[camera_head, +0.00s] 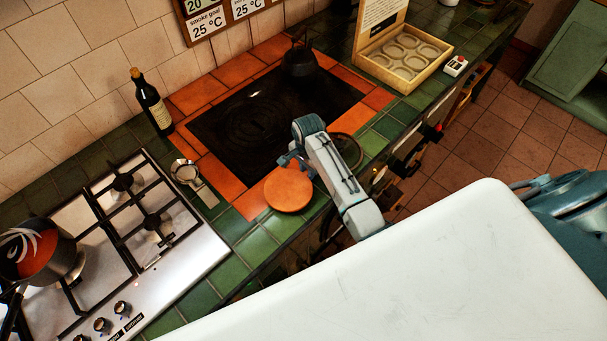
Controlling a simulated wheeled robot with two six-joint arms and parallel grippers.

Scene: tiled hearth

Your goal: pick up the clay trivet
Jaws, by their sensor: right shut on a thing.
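The clay trivet (288,191) is a round orange-brown disc at the front edge of the orange tiles around the dark hearth plate. My right gripper (296,165) is at the trivet's far rim and is shut on it. The fingertips are small and partly hidden by my wrist. I cannot tell whether the trivet touches the tiles or is lifted a little. My left gripper is not in view.
The dark hearth plate (250,122) lies behind, with a black kettle (299,61) on its far corner. A dark bottle (151,103) and a small metal strainer (187,173) stand to the left. A gas hob (180,235) holds a pot (42,252). A wooden box (420,76) sits at the back right.

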